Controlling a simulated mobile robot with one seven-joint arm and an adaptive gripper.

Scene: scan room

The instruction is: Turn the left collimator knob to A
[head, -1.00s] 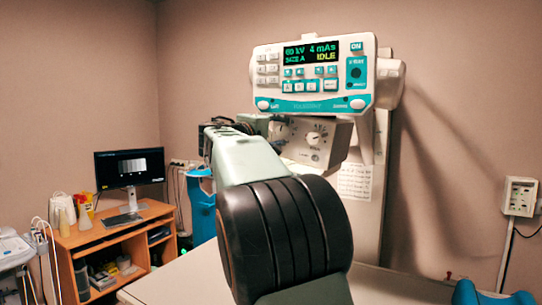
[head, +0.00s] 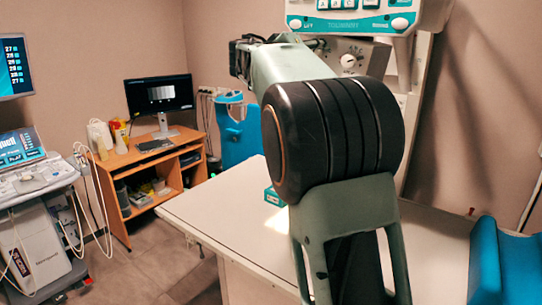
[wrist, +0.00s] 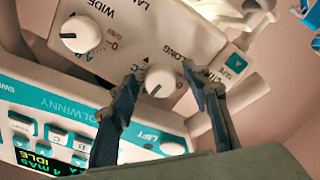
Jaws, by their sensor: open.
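In the wrist view two round white knobs sit on the pale collimator panel (wrist: 112,62), which appears roughly upside down. The knob by the LONG lettering (wrist: 160,80) is the left collimator knob; its dark pointer line runs toward the picture's lower left. The other knob (wrist: 77,34) is by the WIDE lettering. My gripper (wrist: 160,79) is open, with one dark finger on each side of the left knob; I cannot tell whether either touches it. In the head view the collimator's right knob (head: 348,61) shows, while my arm hides the left knob and my gripper.
The control console (head: 345,18) is just above the collimator, and its LIFT end (wrist: 150,136) lies close to my fingers in the wrist view. A white table (head: 200,212) with a blue cushion (head: 505,262) is below my arm. A wooden desk (head: 130,160) stands at the left.

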